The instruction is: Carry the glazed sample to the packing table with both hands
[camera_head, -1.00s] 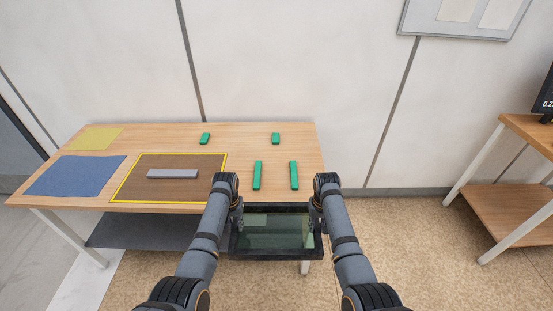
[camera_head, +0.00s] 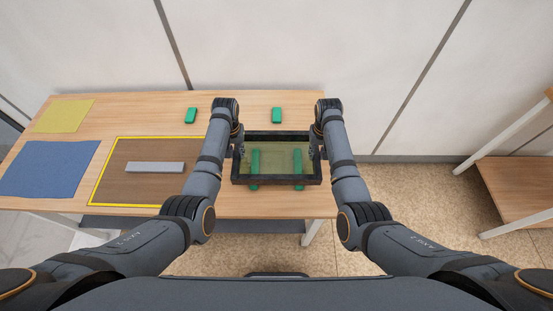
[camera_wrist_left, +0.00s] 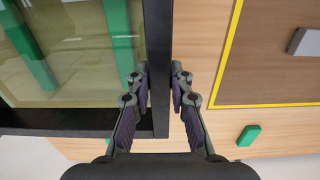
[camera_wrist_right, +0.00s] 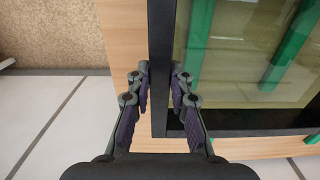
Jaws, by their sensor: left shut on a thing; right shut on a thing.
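The glazed sample is a dark rectangular frame (camera_head: 277,182) with a see-through, slightly green pane. It is over the right part of the wooden packing table (camera_head: 220,204). My left gripper (camera_head: 238,150) is shut on its left side bar, which also shows in the left wrist view (camera_wrist_left: 157,70). My right gripper (camera_head: 317,150) is shut on its right side bar, also in the right wrist view (camera_wrist_right: 161,70). Two long green blocks (camera_head: 255,163) show through the pane below it. I cannot tell whether the frame touches them.
Two short green blocks (camera_head: 191,115) (camera_head: 277,115) lie behind the frame. To the left are a brown mat (camera_head: 130,188) with yellow edging, a grey bar (camera_head: 155,167) on it, a blue sheet (camera_head: 48,170) and a yellow sheet (camera_head: 64,116). A shelf unit (camera_head: 515,175) stands far right.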

